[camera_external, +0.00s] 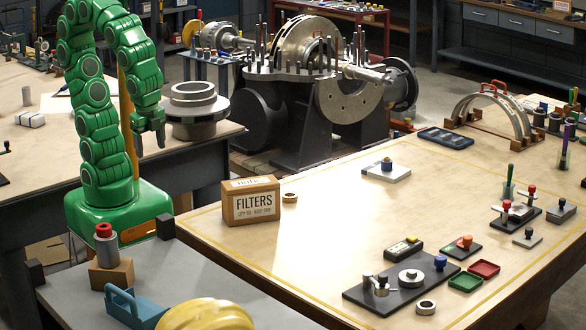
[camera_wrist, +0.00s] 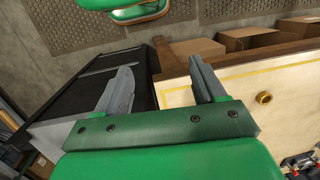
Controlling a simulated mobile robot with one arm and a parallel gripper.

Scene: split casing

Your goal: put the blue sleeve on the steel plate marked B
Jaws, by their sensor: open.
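My gripper (camera_external: 150,138) hangs over the gap left of the main bench, near the bench at the back left. It is open and empty, with both fingers apart in the wrist view (camera_wrist: 160,78). A short blue cylinder (camera_external: 386,163) stands on a pale steel plate (camera_external: 401,174) on the far part of the main bench. Another blue piece (camera_external: 440,262) stands at the right end of a dark board on the near part. I cannot read a letter B on any plate, nor tell which blue piece is the sleeve.
A FILTERS box (camera_external: 250,202) and a brass ring (camera_external: 290,197) stand on the main bench's left side. The dark board (camera_external: 362,296) carries metal parts. Red (camera_external: 484,268) and green (camera_external: 465,283) trays lie beside it. The bench's middle is clear.

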